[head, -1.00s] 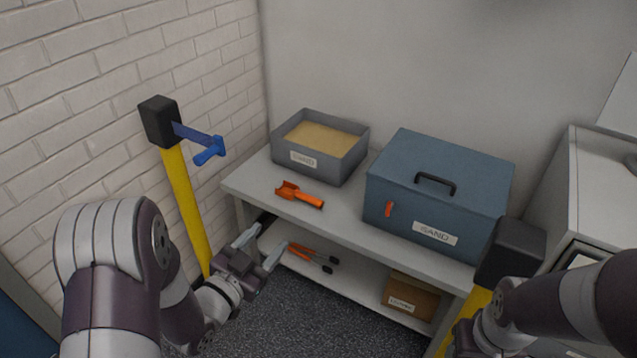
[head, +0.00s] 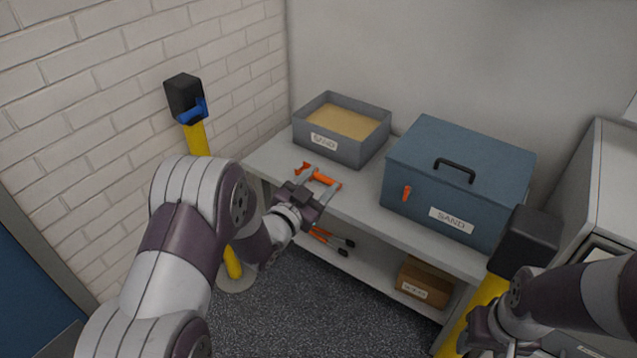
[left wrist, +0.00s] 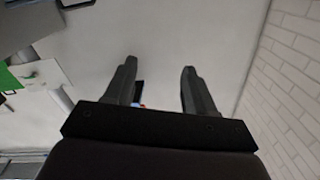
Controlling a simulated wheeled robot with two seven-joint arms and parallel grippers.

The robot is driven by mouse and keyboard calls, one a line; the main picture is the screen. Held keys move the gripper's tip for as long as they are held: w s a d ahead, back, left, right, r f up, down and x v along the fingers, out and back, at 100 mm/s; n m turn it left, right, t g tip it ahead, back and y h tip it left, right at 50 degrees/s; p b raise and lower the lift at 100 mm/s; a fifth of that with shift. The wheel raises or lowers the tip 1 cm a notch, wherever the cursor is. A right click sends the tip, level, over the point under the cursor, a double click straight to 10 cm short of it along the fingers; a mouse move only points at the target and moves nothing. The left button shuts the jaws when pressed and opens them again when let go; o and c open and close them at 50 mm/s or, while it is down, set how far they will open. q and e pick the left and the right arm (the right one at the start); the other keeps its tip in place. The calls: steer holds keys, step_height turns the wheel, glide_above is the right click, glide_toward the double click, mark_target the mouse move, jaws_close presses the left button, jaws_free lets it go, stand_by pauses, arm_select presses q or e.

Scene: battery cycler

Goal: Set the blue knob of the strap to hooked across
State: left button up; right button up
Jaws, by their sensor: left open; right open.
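The blue knob (head: 193,112) sits against the lower front of the black head (head: 184,93) on the left yellow post (head: 197,138). Little or no strap shows between knob and head. A second black head (head: 528,240) stands on a yellow post (head: 474,312) at the lower right, and no strap spans the two posts. My left gripper (head: 319,186) is open and empty, in front of the bench, right of and below the knob. Its spread fingers also show in the left wrist view (left wrist: 159,68). My right gripper (head: 482,338) is at the bottom edge, its fingers mostly hidden.
A grey bench (head: 285,165) holds an open sand box (head: 358,148), an orange scoop (head: 325,179) and a blue sand chest (head: 470,160). Orange-handled pliers (head: 330,240) and a cardboard box (head: 425,283) are on its lower shelf. A brick wall stands behind the left post.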

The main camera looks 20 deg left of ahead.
arm_select(q)
jaws_close()
stand_by(1.2)
steer(key=shift+o, duration=0.7)
jaws_free()
steer(key=v, duration=1.2)
steer(key=shift+s, duration=0.4)
